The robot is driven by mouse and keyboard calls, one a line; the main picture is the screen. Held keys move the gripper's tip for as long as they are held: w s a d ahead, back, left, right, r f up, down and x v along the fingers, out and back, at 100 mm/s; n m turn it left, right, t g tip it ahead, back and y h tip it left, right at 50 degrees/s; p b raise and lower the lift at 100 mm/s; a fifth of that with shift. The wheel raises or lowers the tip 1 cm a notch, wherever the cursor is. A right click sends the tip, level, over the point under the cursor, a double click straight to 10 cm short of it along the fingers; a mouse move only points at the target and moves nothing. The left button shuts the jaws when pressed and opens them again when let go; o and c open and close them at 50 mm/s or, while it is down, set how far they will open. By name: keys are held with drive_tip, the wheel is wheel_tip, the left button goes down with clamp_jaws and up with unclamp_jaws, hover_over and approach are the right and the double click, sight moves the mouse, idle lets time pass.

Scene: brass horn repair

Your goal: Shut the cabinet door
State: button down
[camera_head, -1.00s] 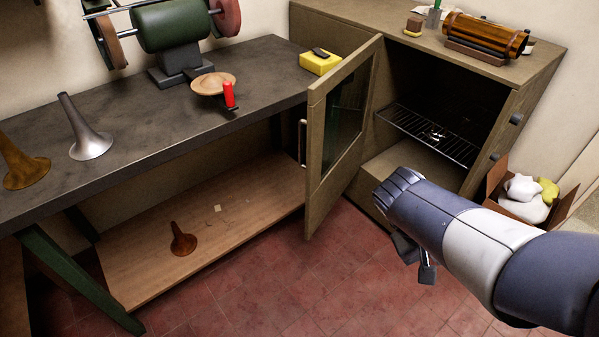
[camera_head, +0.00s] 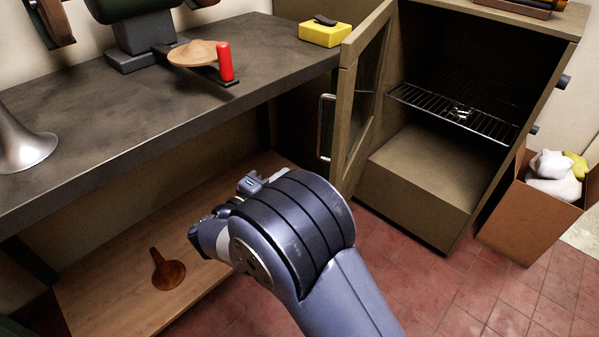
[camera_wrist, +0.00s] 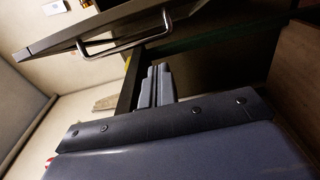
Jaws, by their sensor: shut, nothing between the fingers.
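The cabinet (camera_head: 425,195) stands at the right with its inside exposed. Its wood-framed glass door (camera_head: 349,100) stands wide open at the cabinet's left side, beside the bench end. A metal bar handle (camera_head: 325,128) is on the door's outer face. In the wrist view the door (camera_wrist: 95,27) crosses the upper left, and its handle (camera_wrist: 122,46) hangs just above my gripper. My gripper (camera_wrist: 158,80) is shut and empty, with its fingers apart from the handle in that picture. In the head view my arm hides most of the gripper, left of the door's lower part.
The dark workbench (camera_head: 130,125) runs along the left, with a wooden lower shelf (camera_head: 105,295) holding a small brown horn (camera_head: 167,269). A wire rack (camera_head: 460,112) is inside the cabinet. A cardboard box (camera_head: 530,215) stands right of it. Tiled floor (camera_head: 440,290) is free in front.

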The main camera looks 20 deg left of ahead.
drive_tip(key=w+d+b, duration=0.2)
drive_tip(key=w+d, duration=0.5)
drive_tip(key=w, duration=0.1)
drive_tip(key=shift+w, duration=0.25)
drive_tip(key=shift+d, duration=0.1)
